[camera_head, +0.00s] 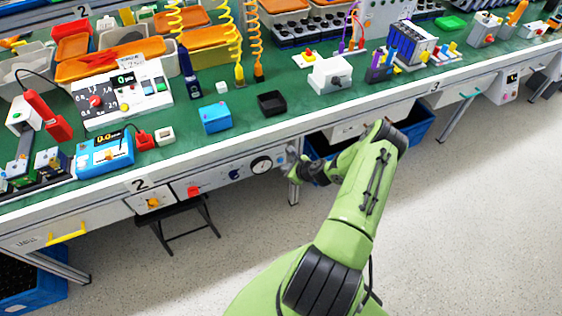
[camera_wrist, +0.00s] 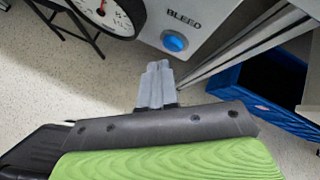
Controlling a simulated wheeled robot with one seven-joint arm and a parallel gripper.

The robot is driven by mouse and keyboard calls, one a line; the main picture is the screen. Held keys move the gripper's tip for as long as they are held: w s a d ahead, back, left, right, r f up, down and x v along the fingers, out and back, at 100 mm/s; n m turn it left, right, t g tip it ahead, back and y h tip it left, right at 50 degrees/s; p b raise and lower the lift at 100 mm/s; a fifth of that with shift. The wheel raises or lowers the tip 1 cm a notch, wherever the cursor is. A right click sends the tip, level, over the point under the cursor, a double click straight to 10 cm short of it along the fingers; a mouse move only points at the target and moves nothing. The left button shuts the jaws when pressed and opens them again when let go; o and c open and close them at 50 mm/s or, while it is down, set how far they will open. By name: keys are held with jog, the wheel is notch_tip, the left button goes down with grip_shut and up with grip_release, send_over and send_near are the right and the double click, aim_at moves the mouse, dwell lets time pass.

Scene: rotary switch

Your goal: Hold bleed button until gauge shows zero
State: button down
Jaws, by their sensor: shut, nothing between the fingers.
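The bleed button (camera_wrist: 174,41) is a round blue button on a light grey panel, under the printed word BLEED in the wrist view. The gauge (camera_wrist: 107,13) is partly cut off at the top of that view; it has a white dial, a dark rim and a red needle whose reading I cannot tell. In the head view the gauge (camera_head: 261,165) sits on the bench's front panel. My gripper (camera_wrist: 158,66) is shut and empty, its fingertips just below the button in the picture. They look apart from it, though the depth gap is unclear. The button is not discernible in the head view.
The front panel also carries a red control (camera_head: 194,190) and a yellow knob (camera_head: 153,203). A bench leg stands right of the button. A blue bin (camera_wrist: 262,85) lies under the bench. A dark stool (camera_head: 177,222) stands below at left.

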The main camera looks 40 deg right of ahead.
jog(key=shift+w, duration=0.15)
jog(key=shift+w+d, duration=0.15)
jog(key=shift+w, duration=0.15)
jog(key=shift+w+d, duration=0.1)
jog(key=shift+w, duration=0.3)
dwell(1.7)
jog(key=shift+s, duration=0.1)
dwell(1.3)
jog(key=shift+s+a, duration=0.25)
jog(key=shift+s, duration=0.5)
jog(key=shift+s, duration=0.1)
jog(key=s, duration=0.2)
jog(key=s+a+p, duration=0.1)
jog(key=s, duration=0.1)
jog(key=shift+s+a, duration=0.2)
jog(key=shift+s, duration=0.1)
